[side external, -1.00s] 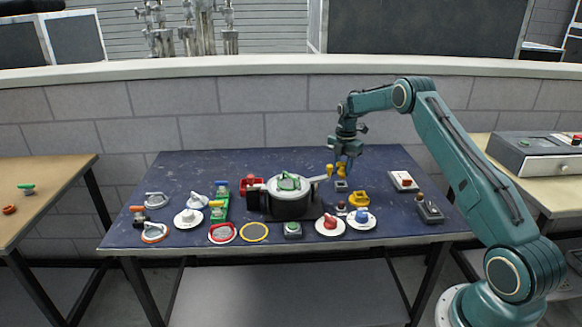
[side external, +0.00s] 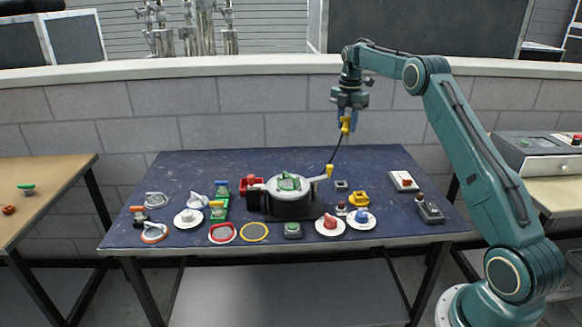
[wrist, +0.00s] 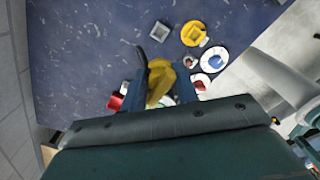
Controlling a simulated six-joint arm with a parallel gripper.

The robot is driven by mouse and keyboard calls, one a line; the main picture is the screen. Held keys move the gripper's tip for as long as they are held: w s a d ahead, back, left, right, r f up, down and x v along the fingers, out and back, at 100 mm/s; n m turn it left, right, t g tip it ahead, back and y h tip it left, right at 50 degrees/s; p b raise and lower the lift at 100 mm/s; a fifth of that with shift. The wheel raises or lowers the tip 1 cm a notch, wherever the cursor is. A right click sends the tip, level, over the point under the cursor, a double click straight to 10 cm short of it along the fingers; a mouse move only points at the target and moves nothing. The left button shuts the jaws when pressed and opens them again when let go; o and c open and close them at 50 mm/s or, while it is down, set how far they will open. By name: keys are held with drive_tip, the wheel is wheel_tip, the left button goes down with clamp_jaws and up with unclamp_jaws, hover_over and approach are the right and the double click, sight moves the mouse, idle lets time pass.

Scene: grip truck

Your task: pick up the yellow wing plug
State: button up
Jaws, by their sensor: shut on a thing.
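The yellow wing plug (side external: 345,124) is between the fingers of my gripper (side external: 347,108), high above the blue table in the side view. My gripper is shut on it. A dark cord hangs from the plug down towards the table, near a pot. In the wrist view the yellow plug (wrist: 160,82) shows between the fingers of my gripper (wrist: 158,92), with a dark piece beside it. Part of the plug is hidden by the fingers.
Below is the blue table (side external: 300,165) with a pot (side external: 290,203), a small grey socket block (side external: 341,185), a yellow ring-shaped part (side external: 358,199), a white switch box (side external: 403,181) and several knobs on plates. The air around my gripper is clear.

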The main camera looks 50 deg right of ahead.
idle(0.7)
drive_tip(key=shift+s+f, duration=0.35)
drive_tip(key=shift+f, duration=0.2)
drive_tip(key=s+a+f, duration=0.2)
drive_tip(key=s+f, duration=0.6)
drive_tip(key=f, duration=0.1)
drive_tip(key=shift+a+f+m, duration=0.2)
drive_tip(key=shift+f+m, duration=0.1)
drive_tip(key=shift+f, duration=0.05)
drive_tip(key=shift+s+f, duration=0.1)
drive_tip(key=shift+f, duration=0.05)
drive_tip(key=shift+f, duration=2.35)
drive_tip(key=shift+f, duration=1.45)
idle(1.5)
